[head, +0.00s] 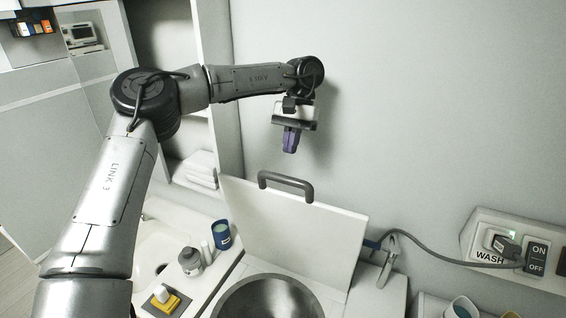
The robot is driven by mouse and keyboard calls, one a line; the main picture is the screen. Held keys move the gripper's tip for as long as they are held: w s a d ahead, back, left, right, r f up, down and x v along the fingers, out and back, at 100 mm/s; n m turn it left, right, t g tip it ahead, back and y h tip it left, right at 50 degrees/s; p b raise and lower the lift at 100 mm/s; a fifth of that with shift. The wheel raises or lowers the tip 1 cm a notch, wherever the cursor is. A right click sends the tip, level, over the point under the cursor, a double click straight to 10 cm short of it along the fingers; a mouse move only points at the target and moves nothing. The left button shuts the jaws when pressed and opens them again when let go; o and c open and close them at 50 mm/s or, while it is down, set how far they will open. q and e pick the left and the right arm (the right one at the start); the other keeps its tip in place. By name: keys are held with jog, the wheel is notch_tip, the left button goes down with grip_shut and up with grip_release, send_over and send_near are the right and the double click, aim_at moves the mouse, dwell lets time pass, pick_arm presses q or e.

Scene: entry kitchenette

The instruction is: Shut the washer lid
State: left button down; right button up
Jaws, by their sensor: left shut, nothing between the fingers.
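The washer lid (290,232) is a white panel standing raised and tilted back near the wall. A grey handle (286,182) sits on its upper edge. The round metal drum (268,300) of the washer (341,304) is exposed below it. My left gripper (290,149) has purple fingers, is shut and empty, and hangs pointing down a little above the handle, apart from it. My right gripper is not in view.
A sink (155,253), a grey bottle (190,261), a blue cup (221,235) and a yellow item (164,302) are left of the washer. A tap-like fitting (388,258) and a labelled wall outlet (510,243) are at right. Folded towels (199,170) lie on a shelf.

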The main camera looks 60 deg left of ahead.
pick_arm(q)
jog(key=s+d+f, duration=0.1)
jog(key=s+d+f+p, duration=0.1)
jog(key=s, duration=0.1)
jog(key=shift+s+d+f, duration=0.2)
jog(key=shift+d+f, duration=0.05)
jog(key=shift+f, duration=0.1)
jog(key=shift+d, duration=0.1)
dwell(0.3)
